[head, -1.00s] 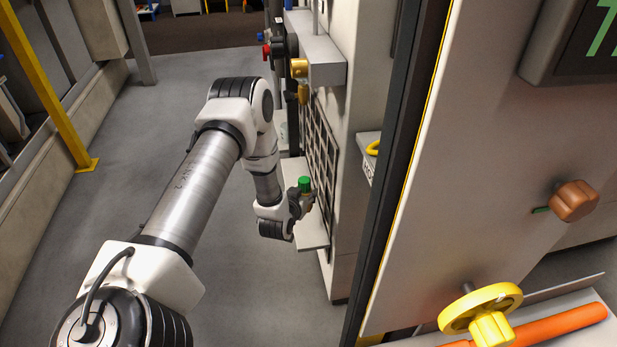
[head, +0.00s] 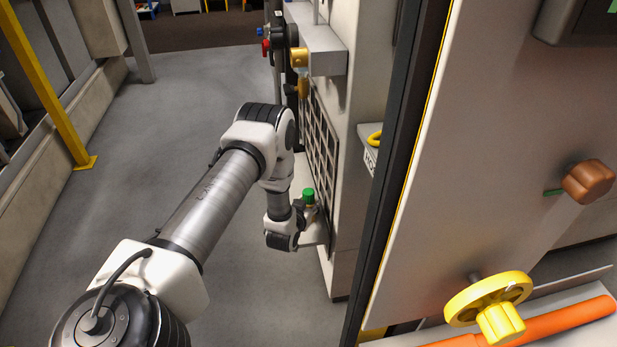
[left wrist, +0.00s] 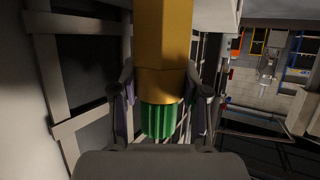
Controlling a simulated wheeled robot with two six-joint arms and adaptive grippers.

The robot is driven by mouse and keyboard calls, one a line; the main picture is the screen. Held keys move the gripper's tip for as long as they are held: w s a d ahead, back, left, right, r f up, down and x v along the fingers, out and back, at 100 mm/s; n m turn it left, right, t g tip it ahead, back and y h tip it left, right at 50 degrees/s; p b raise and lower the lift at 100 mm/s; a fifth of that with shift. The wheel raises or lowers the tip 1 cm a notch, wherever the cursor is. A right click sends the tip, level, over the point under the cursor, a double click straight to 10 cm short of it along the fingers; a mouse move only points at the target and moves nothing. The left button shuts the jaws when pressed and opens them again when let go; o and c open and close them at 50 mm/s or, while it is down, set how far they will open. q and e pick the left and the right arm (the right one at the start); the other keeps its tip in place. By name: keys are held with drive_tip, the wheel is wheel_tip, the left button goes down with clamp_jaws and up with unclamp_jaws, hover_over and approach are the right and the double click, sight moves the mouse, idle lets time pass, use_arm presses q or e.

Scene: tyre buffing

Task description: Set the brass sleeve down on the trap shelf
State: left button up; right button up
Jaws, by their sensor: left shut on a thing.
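In the head view the green end of the sleeve (head: 308,195) points up and my left gripper (head: 306,212) covers the part below. The trap shelf (head: 319,234) is a pale narrow plate on the side of the machine, partly hidden by my left arm. The sleeve is over or at the shelf; I cannot tell whether they touch. My right gripper is not in view.
A dark grille (head: 320,150) on the machine wall stands close beside the sleeve. Brass fittings (head: 299,58) stick out above it. A yellow handwheel (head: 488,298) and an orange bar (head: 560,320) are at the lower right. The floor at left is clear.

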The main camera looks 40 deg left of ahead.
use_arm(q)
drive_tip(key=o, duration=1.3)
drive_tip(key=shift+f, duration=0.1)
drive_tip(key=shift+c, duration=0.2)
drive_tip(key=shift+s+r+p, duration=0.15)
drive_tip(key=shift+r+p, duration=0.1)
drive_tip(key=shift+p, duration=0.05)
drive_tip(key=p+v, duration=0.2)
drive_tip(key=v, duration=0.9)
drive_tip(key=s+d+f+m+g+h, duration=0.2)
drive_tip(key=s+d+f+g+h, duration=0.3)
drive_tip(key=s+d, duration=0.65)
drive_tip(key=s+d+m+g, duration=0.1)
drive_tip(key=s+d+g, duration=0.6)
drive_tip(key=s, duration=0.5)
drive_tip(key=shift+m+g, duration=0.4)
